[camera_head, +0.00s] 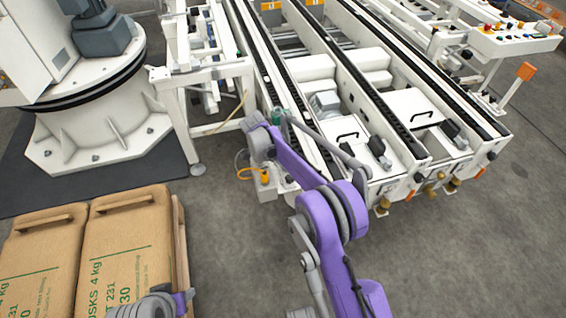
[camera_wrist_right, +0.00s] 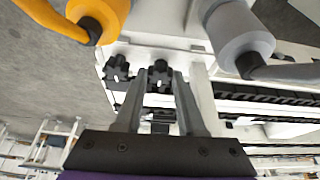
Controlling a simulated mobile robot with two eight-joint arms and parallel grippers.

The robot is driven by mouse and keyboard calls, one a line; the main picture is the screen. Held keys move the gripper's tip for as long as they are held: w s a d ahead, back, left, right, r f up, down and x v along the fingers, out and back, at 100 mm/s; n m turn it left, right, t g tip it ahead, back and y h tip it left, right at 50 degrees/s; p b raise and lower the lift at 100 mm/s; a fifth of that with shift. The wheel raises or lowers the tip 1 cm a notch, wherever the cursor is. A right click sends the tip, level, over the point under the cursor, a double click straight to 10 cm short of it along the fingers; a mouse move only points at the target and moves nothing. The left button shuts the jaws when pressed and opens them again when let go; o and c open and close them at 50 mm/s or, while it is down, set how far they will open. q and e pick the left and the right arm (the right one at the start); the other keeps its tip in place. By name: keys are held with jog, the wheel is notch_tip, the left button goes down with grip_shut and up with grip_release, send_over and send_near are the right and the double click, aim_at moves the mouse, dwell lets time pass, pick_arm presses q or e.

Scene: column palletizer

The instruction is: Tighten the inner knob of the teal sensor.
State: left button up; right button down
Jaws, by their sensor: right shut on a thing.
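In the head view a small teal part (camera_head: 277,115), likely the teal sensor, shows beside my right wrist at the conveyor's near left side. My right arm hides most of the area around it. In the right wrist view my right gripper (camera_wrist_right: 159,78) has its two fingers around a black lobed knob (camera_wrist_right: 160,72) and is shut on it. A second black knob (camera_wrist_right: 117,68) sits just to the left, outside the fingers. The teal body is not clear in the wrist view. My left gripper is not in view; only part of my left arm shows at the bottom of the head view.
An orange cylinder (camera_wrist_right: 97,14) and a grey cylinder (camera_wrist_right: 238,38), both with cables, are close to the fingers. The white conveyor frame (camera_head: 395,160) stands to the right. Brown sacks (camera_head: 125,245) lie at lower left. The floor at lower right is clear.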

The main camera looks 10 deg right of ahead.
dwell(0.3)
jog(key=c, duration=0.5)
grip_release()
